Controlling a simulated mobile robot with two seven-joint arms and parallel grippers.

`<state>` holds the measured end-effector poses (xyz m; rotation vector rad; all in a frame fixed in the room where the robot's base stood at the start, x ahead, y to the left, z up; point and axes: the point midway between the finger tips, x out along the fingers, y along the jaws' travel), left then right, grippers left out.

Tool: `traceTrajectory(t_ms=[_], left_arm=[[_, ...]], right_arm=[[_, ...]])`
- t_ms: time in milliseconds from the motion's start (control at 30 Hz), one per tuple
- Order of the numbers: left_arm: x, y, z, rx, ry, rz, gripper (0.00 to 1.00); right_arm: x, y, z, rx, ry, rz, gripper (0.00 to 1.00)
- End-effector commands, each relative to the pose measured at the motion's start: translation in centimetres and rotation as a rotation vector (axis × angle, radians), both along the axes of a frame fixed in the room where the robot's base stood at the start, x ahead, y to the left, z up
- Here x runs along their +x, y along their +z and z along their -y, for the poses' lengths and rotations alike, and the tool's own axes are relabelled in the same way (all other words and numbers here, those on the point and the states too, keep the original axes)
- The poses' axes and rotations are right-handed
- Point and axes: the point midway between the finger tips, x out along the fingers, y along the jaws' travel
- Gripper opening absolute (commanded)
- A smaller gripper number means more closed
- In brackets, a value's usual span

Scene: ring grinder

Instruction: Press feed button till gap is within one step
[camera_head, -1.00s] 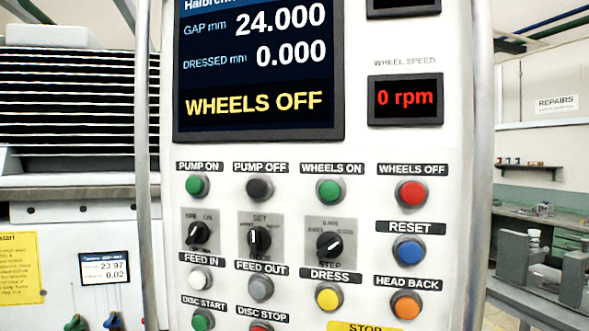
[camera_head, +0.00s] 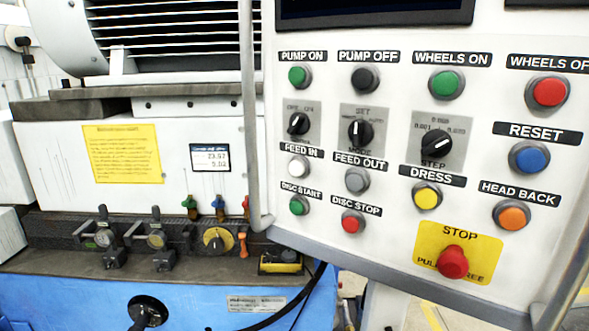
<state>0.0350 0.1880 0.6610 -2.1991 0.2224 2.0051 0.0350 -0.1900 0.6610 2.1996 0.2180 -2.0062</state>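The white feed in button (camera_head: 298,167) is on the control panel (camera_head: 390,240), left of the grey feed out button (camera_head: 356,180). The step knob (camera_head: 434,145) has its white pointer toward the upper right; its scale numbers are too blurred to read surely. The mode knob (camera_head: 360,132) points about straight up. The screen (camera_head: 375,10) shows only its lower edge, so the gap reading is out of view. Neither gripper is in view.
Close to feed in are the green disc start button (camera_head: 299,205) and an off/on knob (camera_head: 298,124). A red stop button (camera_head: 452,262) sits lower right on a yellow plate. A vertical rail (camera_head: 250,110) runs along the panel's left edge. Valves and gauges line the machine ledge at left.

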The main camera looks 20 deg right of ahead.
Motion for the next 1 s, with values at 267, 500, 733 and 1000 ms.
traceTrajectory(t_ms=[267,500,733,1000], left_arm=[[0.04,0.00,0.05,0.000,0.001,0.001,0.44],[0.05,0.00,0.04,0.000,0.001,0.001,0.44],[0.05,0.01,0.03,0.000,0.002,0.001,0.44],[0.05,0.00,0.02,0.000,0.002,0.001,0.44]], right_arm=[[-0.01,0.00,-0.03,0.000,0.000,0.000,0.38],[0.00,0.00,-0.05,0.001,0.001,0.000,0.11],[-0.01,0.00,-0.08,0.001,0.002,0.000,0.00],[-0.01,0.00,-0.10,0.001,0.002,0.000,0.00]])
